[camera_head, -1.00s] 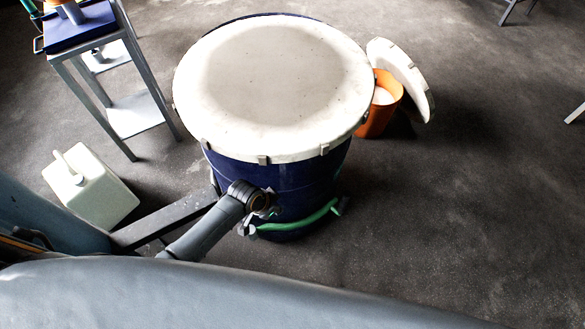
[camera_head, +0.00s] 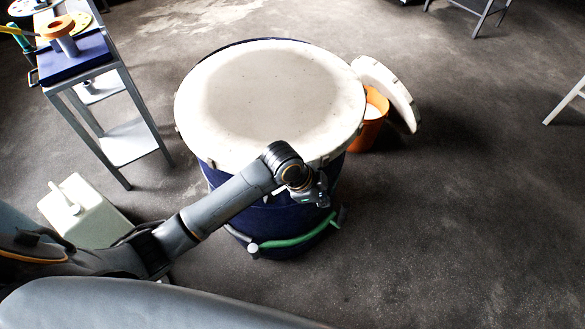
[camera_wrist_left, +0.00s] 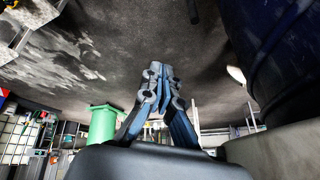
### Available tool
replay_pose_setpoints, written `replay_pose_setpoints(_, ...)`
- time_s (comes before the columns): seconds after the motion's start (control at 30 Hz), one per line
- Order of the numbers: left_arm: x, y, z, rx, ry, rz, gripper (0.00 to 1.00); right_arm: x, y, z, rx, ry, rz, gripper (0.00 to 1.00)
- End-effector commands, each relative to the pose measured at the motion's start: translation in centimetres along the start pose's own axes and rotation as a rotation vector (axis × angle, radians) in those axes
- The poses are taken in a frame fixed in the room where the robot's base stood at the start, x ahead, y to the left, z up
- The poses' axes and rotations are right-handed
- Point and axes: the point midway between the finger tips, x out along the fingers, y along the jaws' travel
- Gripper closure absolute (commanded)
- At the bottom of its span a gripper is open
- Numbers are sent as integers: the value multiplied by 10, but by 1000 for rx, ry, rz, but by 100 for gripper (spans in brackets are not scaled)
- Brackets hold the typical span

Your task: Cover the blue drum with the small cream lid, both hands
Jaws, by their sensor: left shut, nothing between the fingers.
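The blue drum (camera_head: 282,215) stands upright in the head view. A cream lid (camera_head: 262,95) with a greyish middle and small clips round its edge lies over its top. A strip of dark blue shows past the lid at the back, so it sits a little toward me. A second cream lid (camera_head: 389,88) leans on edge at the right, behind an orange bucket. My left gripper (camera_head: 312,192) is shut and empty, in front of the drum wall just below the lid's front edge. Its closed fingers (camera_wrist_left: 160,88) show in the left wrist view, with the drum (camera_wrist_left: 275,45) beside them. My right gripper is out of view.
The orange bucket (camera_head: 368,130) with white contents stands right of the drum. A green hose (camera_head: 295,240) runs round the drum's foot. A cream canister (camera_head: 85,215) and a grey stand (camera_head: 125,140) with a blue top are at the left.

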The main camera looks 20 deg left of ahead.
Motion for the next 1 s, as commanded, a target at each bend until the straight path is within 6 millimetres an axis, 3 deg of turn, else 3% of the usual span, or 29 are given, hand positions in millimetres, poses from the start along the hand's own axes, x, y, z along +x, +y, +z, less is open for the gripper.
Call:
replay_pose_setpoints(0.23,-48,-10,-36,309,-14,51,100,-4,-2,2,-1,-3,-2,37)
replay_pose_setpoints(0.37,-93,-13,-53,603,-63,112,100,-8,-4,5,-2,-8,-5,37)
replay_pose_setpoints(0.5,-145,-11,-50,935,-159,224,100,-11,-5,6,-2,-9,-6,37)
replay_pose_setpoints(0.7,-197,-9,-33,1213,-266,367,100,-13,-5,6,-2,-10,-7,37)
replay_pose_setpoints(0.87,-209,-7,-26,1282,-292,416,100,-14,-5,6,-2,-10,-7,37)
replay_pose_setpoints(1.0,-198,-4,-20,1282,-292,422,100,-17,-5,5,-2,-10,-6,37)
